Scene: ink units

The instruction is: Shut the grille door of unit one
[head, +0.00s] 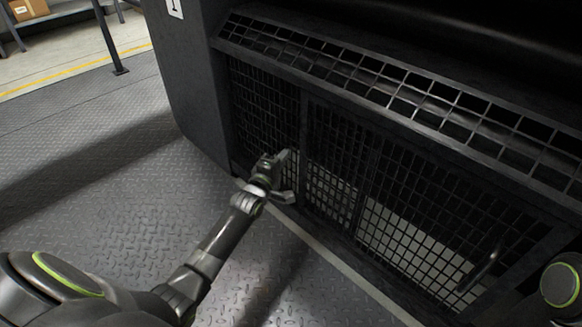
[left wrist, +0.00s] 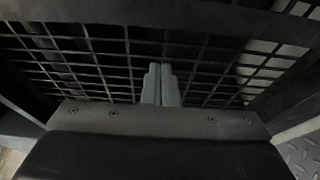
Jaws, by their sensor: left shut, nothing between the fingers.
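I cannot tell for sure whether the door stands slightly ajar. My left gripper (head: 281,164) is by the mesh left of the door, near the upright post (head: 303,125). In the left wrist view its fingers (left wrist: 161,85) are shut together and empty, before the mesh (left wrist: 100,60); contact is unclear. My right gripper is out of view.
A sloped open grid (head: 390,85) runs above the door. A pale line (head: 315,255) crosses the floor along the unit's foot. The treaded metal floor (head: 90,165) on the left is clear. A shelf with a cardboard box (head: 28,9) stands far back left.

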